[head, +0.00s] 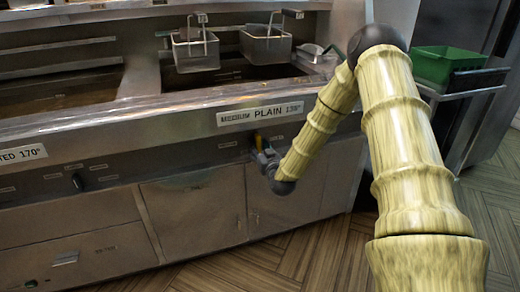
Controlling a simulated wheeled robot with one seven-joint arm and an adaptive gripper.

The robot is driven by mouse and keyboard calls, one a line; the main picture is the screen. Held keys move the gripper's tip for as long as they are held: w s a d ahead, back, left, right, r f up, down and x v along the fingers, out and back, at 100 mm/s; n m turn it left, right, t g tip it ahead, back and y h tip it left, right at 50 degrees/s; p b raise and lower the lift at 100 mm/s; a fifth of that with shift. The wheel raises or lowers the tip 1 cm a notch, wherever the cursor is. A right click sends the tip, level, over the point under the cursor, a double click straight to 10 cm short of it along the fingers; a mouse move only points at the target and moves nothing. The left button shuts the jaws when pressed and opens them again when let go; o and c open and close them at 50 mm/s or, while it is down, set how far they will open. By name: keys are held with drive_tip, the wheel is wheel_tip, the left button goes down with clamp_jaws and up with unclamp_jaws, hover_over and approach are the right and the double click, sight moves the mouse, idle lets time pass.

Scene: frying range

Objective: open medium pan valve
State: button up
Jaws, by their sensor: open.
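The medium pan's front carries a white label (260,112) reading "MEDIUM PLAIN" with a temperature. The rest of the valve is hidden behind my gripper.
Two wire baskets (195,50) (266,44) hang over the medium pan. A dark knob (77,182) is on the panel at left. Closed cabinet doors (196,212) lie below. A green bin (449,65) stands at right. The wooden floor (320,250) in front looks clear.

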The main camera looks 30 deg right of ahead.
drive_tip(key=shift+s, duration=0.1)
drive_tip(key=v, duration=1.1)
drive_tip(key=shift+s, duration=0.4)
drive_tip(key=shift+f, duration=0.1)
